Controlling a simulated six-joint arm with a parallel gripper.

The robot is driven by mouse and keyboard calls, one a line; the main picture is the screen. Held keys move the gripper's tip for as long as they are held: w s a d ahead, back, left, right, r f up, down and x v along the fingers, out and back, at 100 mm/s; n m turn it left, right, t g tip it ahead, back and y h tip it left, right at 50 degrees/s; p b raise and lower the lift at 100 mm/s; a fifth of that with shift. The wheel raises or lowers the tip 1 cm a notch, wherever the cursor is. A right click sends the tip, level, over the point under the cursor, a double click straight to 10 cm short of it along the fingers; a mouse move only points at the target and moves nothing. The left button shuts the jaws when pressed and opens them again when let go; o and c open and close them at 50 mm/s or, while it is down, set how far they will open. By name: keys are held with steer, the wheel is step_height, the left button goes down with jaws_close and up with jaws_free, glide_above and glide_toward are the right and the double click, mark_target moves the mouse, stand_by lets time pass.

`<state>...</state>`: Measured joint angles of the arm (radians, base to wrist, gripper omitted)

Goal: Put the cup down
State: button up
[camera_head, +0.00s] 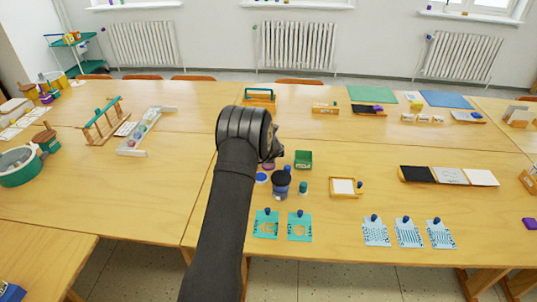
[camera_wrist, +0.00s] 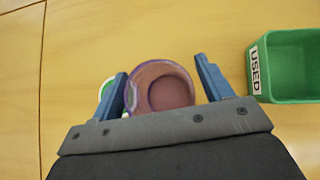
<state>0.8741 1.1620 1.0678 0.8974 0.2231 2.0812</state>
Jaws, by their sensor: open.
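The cup (camera_wrist: 168,88) is round with a purple rim and a brownish-pink inside, seen from above in the wrist view. My gripper (camera_wrist: 160,66) is open, with one blue finger on each side of the cup. A gap shows at the right finger; the left finger is close to the rim, and I cannot tell whether it touches. In the head view a purple piece, probably the cup (camera_head: 268,166), shows at table level just below my wrist. My arm hides most of my gripper there.
A green box (camera_wrist: 292,68) marked "USED" stands to the right of the cup. A round white-and-green thing (camera_wrist: 107,88) is partly hidden behind the left finger. A dark-topped jar (camera_head: 281,182) and a small wooden tray (camera_head: 345,194) stand nearby on the wooden table (camera_head: 370,150).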

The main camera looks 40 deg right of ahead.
steer(key=shift+s+a+r, duration=0.1)
steer(key=shift+s+r, duration=0.05)
steer(key=shift+r, duration=0.25)
steer(key=v, duration=1.1)
steer(key=shift+s, duration=0.2)
steer(key=shift+a, duration=0.15)
steer(key=x, duration=1.2)
steer(key=shift+w, duration=0.1)
steer(key=shift+r, duration=0.1)
